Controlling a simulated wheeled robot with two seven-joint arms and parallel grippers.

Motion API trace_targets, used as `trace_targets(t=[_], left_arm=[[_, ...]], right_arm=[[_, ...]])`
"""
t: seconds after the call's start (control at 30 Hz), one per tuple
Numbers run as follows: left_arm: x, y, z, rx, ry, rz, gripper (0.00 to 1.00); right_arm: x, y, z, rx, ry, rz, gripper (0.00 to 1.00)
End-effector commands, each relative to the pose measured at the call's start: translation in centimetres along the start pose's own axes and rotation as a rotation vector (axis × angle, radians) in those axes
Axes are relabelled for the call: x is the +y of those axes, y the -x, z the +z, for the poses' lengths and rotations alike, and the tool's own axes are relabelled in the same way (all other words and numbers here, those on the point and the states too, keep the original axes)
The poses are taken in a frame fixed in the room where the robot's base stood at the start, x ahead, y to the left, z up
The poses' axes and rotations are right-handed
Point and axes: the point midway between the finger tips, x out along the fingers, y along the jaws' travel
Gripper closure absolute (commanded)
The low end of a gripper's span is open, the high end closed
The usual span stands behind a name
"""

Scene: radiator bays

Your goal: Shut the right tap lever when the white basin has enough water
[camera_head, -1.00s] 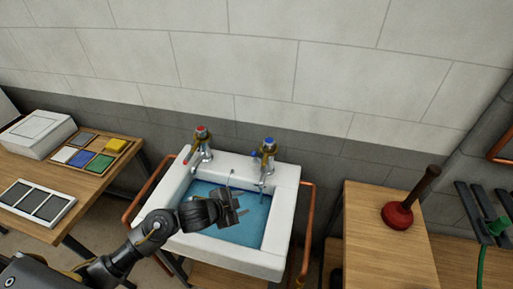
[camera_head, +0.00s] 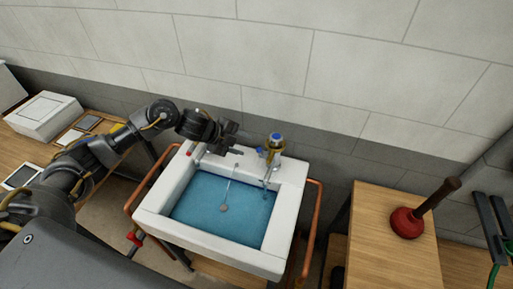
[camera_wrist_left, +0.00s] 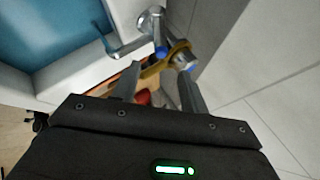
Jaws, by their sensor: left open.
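The white basin (camera_head: 159,222) holds blue water (camera_head: 215,212) across its whole floor, with its inner walls showing above the surface. The right tap (camera_head: 274,150), chrome with a blue cap and a brass lever, stands on the back rim. Bluish water shows below its spout. My left gripper (camera_head: 238,142) is open and empty, above the back rim just left of this tap. In the left wrist view, the brass lever (camera_wrist_left: 172,60) with its blue tip lies just beyond the fingertips (camera_wrist_left: 160,80); contact is unclear. My arm hides most of the left tap. My right gripper is out of view.
A wooden bench (camera_head: 385,205) with a red plunger (camera_head: 408,222) stands right of the basin. Copper pipes (camera_head: 311,230) run along the basin's sides. A table with a white box (camera_head: 44,115) is at the left. The wall rises close behind the taps.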

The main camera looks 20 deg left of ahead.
Motion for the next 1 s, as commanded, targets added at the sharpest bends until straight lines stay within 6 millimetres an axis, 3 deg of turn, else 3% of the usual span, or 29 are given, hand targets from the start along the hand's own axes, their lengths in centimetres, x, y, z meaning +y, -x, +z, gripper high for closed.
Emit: trace_targets(t=[0.2,0.43,0.83,1.0], left_arm=[[-0.1,-4.1,-0.1,0.001,0.006,0.001,0.56],[0.0,-7.1,0.1,-0.001,0.005,0.000,0.56],[0.1,-8.0,0.1,-0.002,0.003,-0.002,0.56],[0.1,-8.0,0.1,-0.002,0.003,-0.002,0.76]], right_arm=[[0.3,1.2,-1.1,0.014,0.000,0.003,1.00],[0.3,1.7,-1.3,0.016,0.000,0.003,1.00],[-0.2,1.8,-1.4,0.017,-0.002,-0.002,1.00],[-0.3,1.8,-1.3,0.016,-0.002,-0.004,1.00]])
